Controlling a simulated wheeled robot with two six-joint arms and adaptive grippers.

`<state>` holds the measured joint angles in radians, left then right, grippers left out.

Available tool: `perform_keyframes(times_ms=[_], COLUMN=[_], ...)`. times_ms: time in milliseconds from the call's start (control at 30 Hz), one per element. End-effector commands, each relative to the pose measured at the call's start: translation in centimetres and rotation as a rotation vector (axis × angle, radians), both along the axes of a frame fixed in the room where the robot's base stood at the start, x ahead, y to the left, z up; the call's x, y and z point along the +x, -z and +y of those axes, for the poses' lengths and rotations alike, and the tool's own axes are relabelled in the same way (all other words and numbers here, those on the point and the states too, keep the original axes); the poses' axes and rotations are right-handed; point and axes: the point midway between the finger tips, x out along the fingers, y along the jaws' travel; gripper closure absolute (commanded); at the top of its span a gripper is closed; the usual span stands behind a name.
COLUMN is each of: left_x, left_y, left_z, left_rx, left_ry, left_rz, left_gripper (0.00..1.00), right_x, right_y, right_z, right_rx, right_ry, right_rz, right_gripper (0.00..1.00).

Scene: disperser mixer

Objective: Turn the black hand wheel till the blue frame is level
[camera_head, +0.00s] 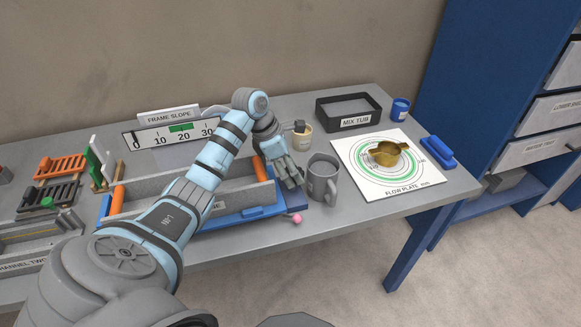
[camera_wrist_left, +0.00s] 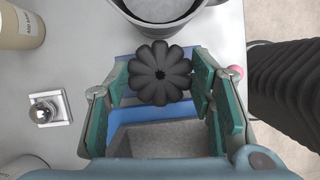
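The black hand wheel (camera_wrist_left: 160,73) has rounded lobes and lies between the fingertips of my left gripper (camera_wrist_left: 163,85) in the left wrist view. The fingers stand apart on either side of it; I cannot tell if they touch it. In the head view my left gripper (camera_head: 285,172) hides the wheel. The blue frame (camera_head: 237,217) lies under a grey trough with orange end rollers, partly behind my left arm. Part of the frame also shows below the wheel in the left wrist view (camera_wrist_left: 150,112). The frame slope scale (camera_head: 178,132) has a green band near 20; its pointer is not clear.
A grey mug (camera_head: 322,180) stands close right of my left gripper. A pink knob (camera_head: 296,218) sits in front. A beige jar (camera_head: 302,137) is behind. The mix tub (camera_head: 347,111) and flow plate (camera_head: 395,180) with a brass piece are farther right.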

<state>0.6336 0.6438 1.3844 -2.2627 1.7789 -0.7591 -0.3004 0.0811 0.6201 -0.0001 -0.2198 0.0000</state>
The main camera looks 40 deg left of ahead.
Motion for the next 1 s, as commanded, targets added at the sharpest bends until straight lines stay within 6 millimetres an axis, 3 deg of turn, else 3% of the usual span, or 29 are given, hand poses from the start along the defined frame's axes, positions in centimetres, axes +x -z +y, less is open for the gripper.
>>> perform_keyframes(times_ms=[33, 100, 133, 467, 567, 833, 1000], left_x=[0.0, 0.0, 0.0, 0.0, -0.4, -2.5, -3.3], left_y=[0.0, 0.0, 0.0, -0.4, -1.8, -8.6, -10.8], left_z=[0.0, 0.0, 0.0, 0.1, 0.6, 2.5, 3.1], left_rx=[0.000, 0.000, 0.000, 0.001, 0.002, 0.003, 0.001], left_ry=[0.001, 0.001, 0.001, 0.001, 0.001, 0.000, 0.001], left_rz=[-0.002, 0.000, 0.000, -0.002, -0.003, -0.004, -0.003], left_gripper=[0.43, 0.32, 0.31, 0.31, 0.31, 0.31, 0.31], right_x=[0.0, 0.0, 0.0, 0.1, 0.1, 0.0, 0.0], right_y=[0.0, 0.0, 0.0, 0.0, 0.0, 0.0, 0.0], right_z=[0.0, 0.0, 0.0, 0.1, 0.1, 0.1, 0.1], right_rx=[0.000, 0.000, 0.000, 0.001, 0.001, 0.001, 0.001], right_ry=[0.000, 0.000, 0.000, 0.001, 0.001, 0.001, 0.001], right_rz=[0.000, 0.000, 0.000, -0.001, -0.001, 0.000, 0.000], right_gripper=[0.60, 0.60, 0.60, 0.60, 0.60, 0.60, 0.60])
